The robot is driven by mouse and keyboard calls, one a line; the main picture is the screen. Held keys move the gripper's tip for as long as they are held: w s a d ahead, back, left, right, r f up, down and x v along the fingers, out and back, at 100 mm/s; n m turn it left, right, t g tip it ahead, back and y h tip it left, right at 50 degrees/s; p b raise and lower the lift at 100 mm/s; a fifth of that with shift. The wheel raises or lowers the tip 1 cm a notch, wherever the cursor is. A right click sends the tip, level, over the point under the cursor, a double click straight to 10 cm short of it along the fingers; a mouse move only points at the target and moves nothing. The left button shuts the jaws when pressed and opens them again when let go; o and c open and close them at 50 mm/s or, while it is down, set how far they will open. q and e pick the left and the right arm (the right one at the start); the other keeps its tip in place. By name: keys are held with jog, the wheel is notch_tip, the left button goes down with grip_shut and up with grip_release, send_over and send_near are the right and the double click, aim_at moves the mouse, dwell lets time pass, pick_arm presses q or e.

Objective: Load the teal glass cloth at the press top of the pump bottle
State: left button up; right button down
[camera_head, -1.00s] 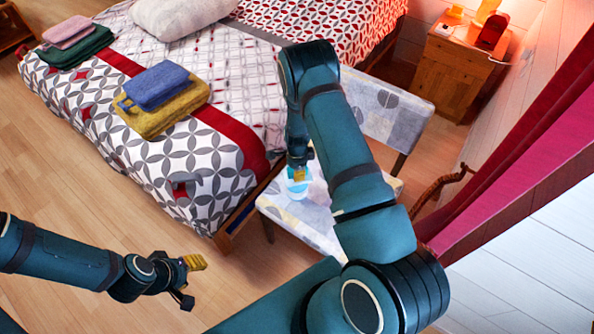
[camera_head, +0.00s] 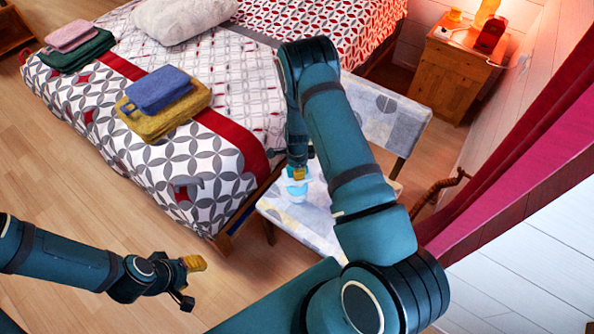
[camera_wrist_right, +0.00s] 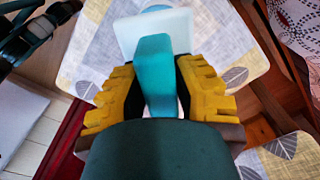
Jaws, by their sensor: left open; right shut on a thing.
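My right gripper (camera_wrist_right: 160,98) is shut on a teal piece (camera_wrist_right: 154,75), which looks like the teal glass cloth, between its yellow finger pads. Just beyond it in the right wrist view is a pale, squarish object (camera_wrist_right: 128,36) with a teal patch at its top; whether this is the pump bottle I cannot tell, nor whether the two touch. In the head view the right gripper (camera_head: 298,173) points down over the chair seat, with a small light-blue and white object (camera_head: 295,193) below it. My left gripper (camera_head: 190,281) is open and empty above the floor.
The patterned chair (camera_head: 318,222) stands beside the bed (camera_head: 190,160). Folded blue (camera_head: 158,88) and mustard (camera_head: 165,113) towels lie on the bed. A wooden nightstand (camera_head: 450,75) stands at the back right, and a red curtain (camera_head: 510,160) hangs at right.

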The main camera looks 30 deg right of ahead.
jog(key=shift+r+p, duration=1.15)
jog(key=shift+r, duration=0.9)
jog(key=s+a+r+n, duration=0.4)
jog(key=a+r+n, duration=0.3)
jog(key=r+n, duration=0.3)
jog(key=s+a+r+n, duration=0.3)
jog(key=a+r+n, duration=0.4)
jog(key=r+n, duration=0.4)
jog(key=shift+s+n, duration=0.3)
jog(key=shift+s, duration=0.1)
